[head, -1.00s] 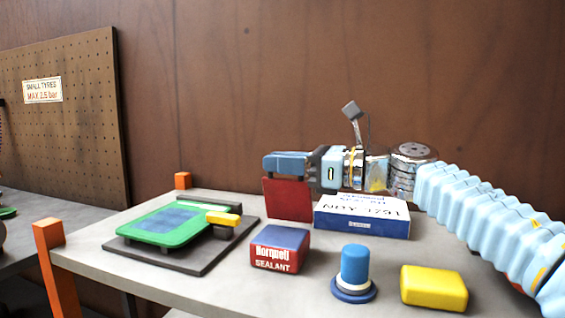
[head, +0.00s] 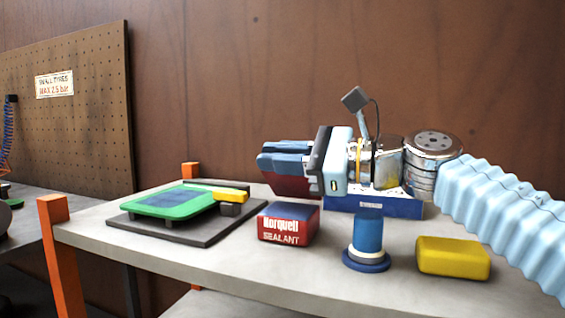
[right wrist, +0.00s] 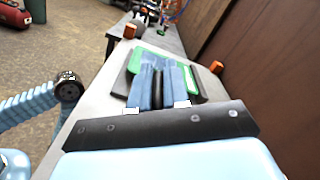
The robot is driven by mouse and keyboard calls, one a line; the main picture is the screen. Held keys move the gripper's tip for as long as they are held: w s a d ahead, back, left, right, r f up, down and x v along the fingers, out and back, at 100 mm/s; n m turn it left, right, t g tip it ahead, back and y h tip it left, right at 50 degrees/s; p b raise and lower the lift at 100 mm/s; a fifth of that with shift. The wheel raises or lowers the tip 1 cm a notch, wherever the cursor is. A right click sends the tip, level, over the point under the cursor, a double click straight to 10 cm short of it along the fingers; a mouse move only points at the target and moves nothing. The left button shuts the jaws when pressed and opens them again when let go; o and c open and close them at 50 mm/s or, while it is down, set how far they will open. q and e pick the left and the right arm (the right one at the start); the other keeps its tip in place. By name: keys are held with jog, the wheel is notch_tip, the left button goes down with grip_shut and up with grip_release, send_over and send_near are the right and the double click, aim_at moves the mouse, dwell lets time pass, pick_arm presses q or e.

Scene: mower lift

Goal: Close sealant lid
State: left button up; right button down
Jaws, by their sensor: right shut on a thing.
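The red sealant box (head: 288,223), lettered Norquell SEALANT, stands on the grey bench with a dark blue top surface. A dark red panel (head: 290,186), which looks like its lid, is raised at the back of the box. My right gripper (head: 283,158) reaches in from the right and is shut on that panel at its upper edge. The fingers hide part of the panel and its hinge side. In the right wrist view the blue fingers (right wrist: 157,88) lie close together with a dark strip between them. My left gripper does not show.
A green and blue device (head: 170,202) on a dark base lies left of the box. A blue and white box (head: 375,207) is under my right wrist. Orange posts (head: 62,245) mark the bench's left end.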

jog(key=shift+s+a+f+n+b, duration=0.1)
jog(key=shift+s+f+n+b, duration=0.15)
jog(key=shift+f+n+b, duration=0.15)
jog(key=c, duration=1.2)
grip_release()
jog(key=b+v, duration=0.1)
jog(key=v, duration=1.3)
jog(key=shift+a, duration=0.1)
